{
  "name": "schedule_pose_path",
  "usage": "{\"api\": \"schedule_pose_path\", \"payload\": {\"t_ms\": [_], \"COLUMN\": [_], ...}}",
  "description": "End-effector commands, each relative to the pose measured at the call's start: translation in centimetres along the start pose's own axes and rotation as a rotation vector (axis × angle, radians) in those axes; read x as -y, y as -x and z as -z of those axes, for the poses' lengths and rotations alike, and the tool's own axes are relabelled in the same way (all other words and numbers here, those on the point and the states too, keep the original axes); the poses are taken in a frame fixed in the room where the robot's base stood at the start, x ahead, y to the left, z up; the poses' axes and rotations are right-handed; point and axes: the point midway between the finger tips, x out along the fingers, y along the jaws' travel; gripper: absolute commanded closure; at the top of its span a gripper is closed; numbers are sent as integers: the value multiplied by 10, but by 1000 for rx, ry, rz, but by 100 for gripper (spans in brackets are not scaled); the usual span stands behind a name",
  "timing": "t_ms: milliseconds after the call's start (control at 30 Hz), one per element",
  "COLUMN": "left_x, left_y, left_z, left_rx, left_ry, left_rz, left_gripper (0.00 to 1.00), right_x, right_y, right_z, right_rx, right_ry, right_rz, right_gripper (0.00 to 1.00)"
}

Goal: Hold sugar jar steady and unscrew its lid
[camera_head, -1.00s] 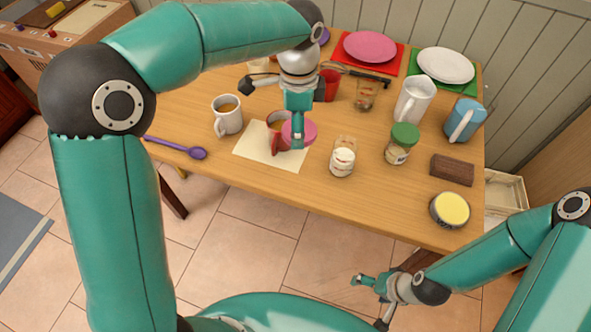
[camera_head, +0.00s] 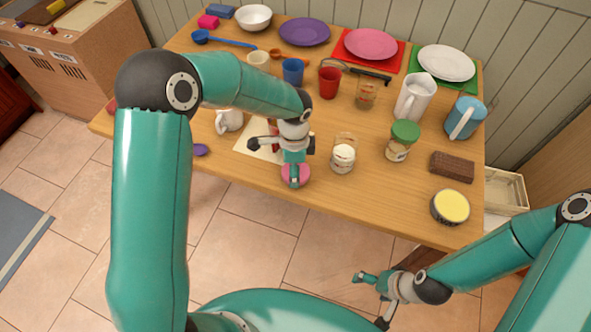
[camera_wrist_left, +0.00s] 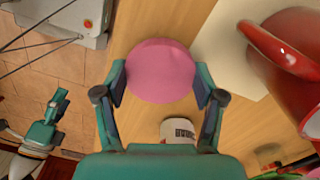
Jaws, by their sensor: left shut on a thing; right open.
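My left gripper (camera_head: 295,177) is shut on a jar with a round pink lid (camera_head: 291,168) near the table's front edge. In the left wrist view the pink lid (camera_wrist_left: 160,72) sits between the two fingers. The lid looks on the jar. My right gripper (camera_head: 373,300) is open and empty, low in front of the table, apart from the jar.
A small jar with white contents (camera_head: 343,158) stands just right of the pink lid, and a green-lidded jar (camera_head: 404,133) farther right. A red mug (camera_wrist_left: 303,75) shows close by in the left wrist view. A yellow-topped tin (camera_head: 451,207) stands at the front right.

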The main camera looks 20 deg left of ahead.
Motion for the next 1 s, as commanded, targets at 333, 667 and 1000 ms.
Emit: {"api": "schedule_pose_path", "payload": {"t_ms": [333,667,1000], "left_x": [0,0,0], "left_y": [-12,-13,-9], "left_z": [0,0,0], "left_rx": [-1,-1,-1], "left_ry": [2,1,1], "left_rz": [0,0,0], "left_gripper": [73,6,6], "right_x": [0,0,1], "right_y": [0,-1,2], "right_z": [0,0,0], "right_rx": [0,0,0], "right_ry": [0,0,0], "right_rz": [0,0,0], "right_gripper": [16,16,16]}}
